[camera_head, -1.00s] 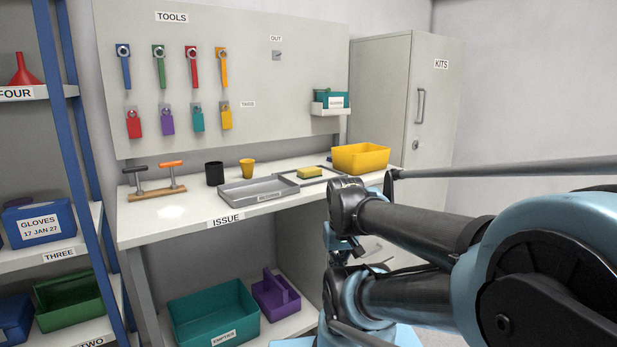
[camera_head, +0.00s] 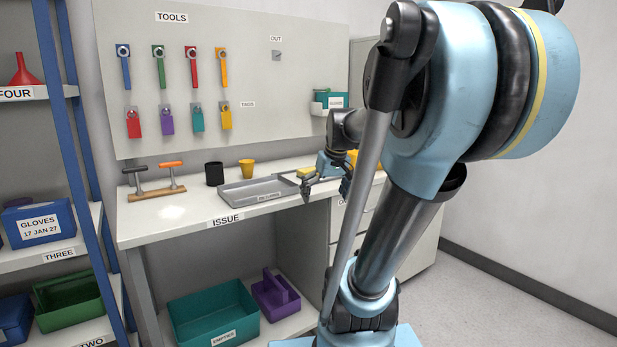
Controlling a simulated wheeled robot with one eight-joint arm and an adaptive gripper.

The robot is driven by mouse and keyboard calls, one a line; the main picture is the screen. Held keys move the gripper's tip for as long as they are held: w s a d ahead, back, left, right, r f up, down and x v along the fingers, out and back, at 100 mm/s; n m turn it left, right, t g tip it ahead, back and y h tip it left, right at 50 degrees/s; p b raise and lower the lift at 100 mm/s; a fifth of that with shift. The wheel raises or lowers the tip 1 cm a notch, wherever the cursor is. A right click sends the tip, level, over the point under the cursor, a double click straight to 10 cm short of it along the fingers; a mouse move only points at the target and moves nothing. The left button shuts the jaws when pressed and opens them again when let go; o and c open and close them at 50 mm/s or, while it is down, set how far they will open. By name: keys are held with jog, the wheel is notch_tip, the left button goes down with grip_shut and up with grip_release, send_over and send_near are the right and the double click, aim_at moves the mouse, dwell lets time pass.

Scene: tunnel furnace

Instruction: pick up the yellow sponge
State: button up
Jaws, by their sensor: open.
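The yellow sponge (camera_head: 305,172) lies on the ISSUE bench at the right of the grey tray, partly hidden by my gripper. My gripper (camera_head: 325,193) is open and empty at the front edge of the bench, just in front of and to the right of the sponge, with its fingers spread to either side. Whether it touches the sponge cannot be told.
The grey tray (camera_head: 240,194) lies left of the sponge. A yellow cup (camera_head: 246,169), a black cup (camera_head: 214,174) and a wooden stand with two handles (camera_head: 158,193) stand further left. The yellow bin (camera_head: 352,158) is mostly hidden behind my arm. The wall panel (camera_head: 290,100) rises behind.

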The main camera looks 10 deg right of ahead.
jog(key=w+d+r+n, duration=0.1)
jog(key=w+r, duration=0.2)
jog(key=w, duration=0.3)
jog(key=w+d+r, duration=0.1)
jog(key=w+r, duration=0.3)
jog(key=w, duration=0.2)
jog(key=n+t+y, duration=0.1)
jog(key=n+t, duration=0.1)
send_near(310, 169)
jog(key=x, duration=0.5)
jog(key=shift+d+f, duration=0.15)
jog(key=shift+d, duration=0.1)
jog(key=shift+a+x, duration=0.2)
jog(key=shift+x, duration=1.1)
jog(key=shift+a+x, duration=0.15)
jog(key=shift+x, duration=1.2)
jog(key=c, duration=0.7)
